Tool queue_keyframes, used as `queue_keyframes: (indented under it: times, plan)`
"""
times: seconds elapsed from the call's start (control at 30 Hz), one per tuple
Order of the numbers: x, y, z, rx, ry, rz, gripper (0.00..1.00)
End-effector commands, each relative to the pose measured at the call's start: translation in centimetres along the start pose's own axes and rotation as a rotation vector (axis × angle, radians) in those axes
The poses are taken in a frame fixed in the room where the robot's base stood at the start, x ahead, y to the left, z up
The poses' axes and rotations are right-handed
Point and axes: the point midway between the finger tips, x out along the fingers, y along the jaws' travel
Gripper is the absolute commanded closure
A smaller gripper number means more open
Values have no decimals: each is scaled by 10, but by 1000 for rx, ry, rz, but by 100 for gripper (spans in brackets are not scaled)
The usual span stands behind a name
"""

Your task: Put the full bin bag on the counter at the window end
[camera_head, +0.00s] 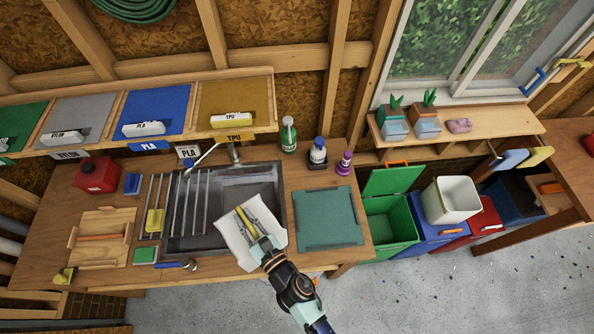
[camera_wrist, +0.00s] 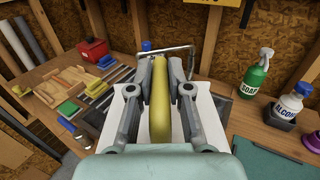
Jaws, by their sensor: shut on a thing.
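My gripper (camera_head: 257,232) is shut on the yellow top strip of a white, squarish bag (camera_head: 230,236). In the wrist view, the yellow strip (camera_wrist: 160,105) stands upright between my two fingers, with the white body (camera_wrist: 203,108) behind and below. The bag overlaps the front right of the sink and the counter's front edge; I cannot tell its height above them. Its contents are hidden. The wooden counter (camera_head: 345,178) runs right to its window end, where a green mat (camera_head: 330,217) lies flat.
A soap bottle (camera_head: 288,134), alcohol bottle (camera_head: 318,152) and purple bottle (camera_head: 344,163) stand behind the mat. An open green bin (camera_head: 390,222) and a white bin (camera_head: 452,199) are right of the counter. A sink (camera_head: 182,236) with rods lies left. A potted-plant shelf (camera_head: 470,131) sits under the window.

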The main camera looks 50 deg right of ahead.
Motion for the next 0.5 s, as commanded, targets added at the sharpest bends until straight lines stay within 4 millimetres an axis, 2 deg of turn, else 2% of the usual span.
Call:
queue_keyframes:
  times: [0.03, 0.23, 0.4, 0.5]
  plan:
    - [2, -20, 2, -1, -3, -36, 100]
    - [-3, -104, 0, -3, -4, -188, 100]
    - [-17, -174, -2, -3, -3, -315, 100]
    - [-28, -208, -3, -1, -2, -377, 100]
